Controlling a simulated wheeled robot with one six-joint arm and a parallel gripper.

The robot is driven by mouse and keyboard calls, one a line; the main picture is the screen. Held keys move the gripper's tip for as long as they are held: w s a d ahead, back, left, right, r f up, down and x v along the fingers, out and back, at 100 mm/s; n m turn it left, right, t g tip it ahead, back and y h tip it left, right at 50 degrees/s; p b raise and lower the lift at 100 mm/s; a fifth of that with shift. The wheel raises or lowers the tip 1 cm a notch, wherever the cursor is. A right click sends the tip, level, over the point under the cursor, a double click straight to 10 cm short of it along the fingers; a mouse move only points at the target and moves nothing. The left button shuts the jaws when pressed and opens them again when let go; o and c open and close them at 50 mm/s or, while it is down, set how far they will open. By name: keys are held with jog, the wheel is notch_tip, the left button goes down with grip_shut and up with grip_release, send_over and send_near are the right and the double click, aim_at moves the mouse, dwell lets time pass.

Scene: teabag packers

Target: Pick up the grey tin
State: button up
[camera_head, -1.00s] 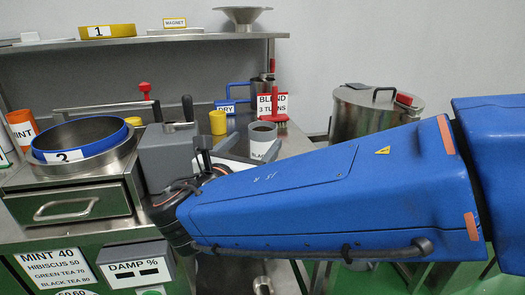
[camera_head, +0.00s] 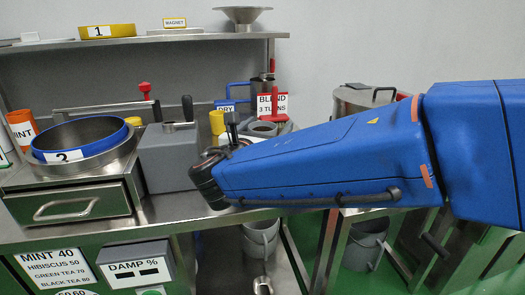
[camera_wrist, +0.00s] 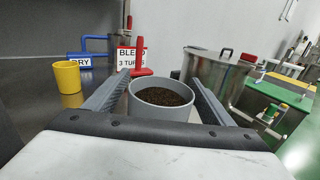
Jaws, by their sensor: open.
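The grey tin (camera_wrist: 162,108) stands upright between the two fingers of my gripper in the wrist view, filled with dark loose leaf. My gripper (camera_wrist: 162,85) is open, with one finger on each side of the tin. A small gap seems to show beside the tin on the right; contact on the left is hard to tell. In the head view only the rim of the grey tin (camera_head: 262,128) shows above my blue arm. The fingers of my gripper (camera_head: 238,135) are mostly hidden there.
A yellow cup (camera_wrist: 67,77) stands left of the gripper. Behind are a DRY sign (camera_wrist: 81,61), a BLEND sign (camera_wrist: 131,60) and a red-handled tool (camera_wrist: 141,62). A large steel drum (camera_wrist: 212,75) stands to the right. A grey box (camera_head: 168,157) is left of my wrist.

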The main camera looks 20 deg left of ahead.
jog(key=c, duration=1.5)
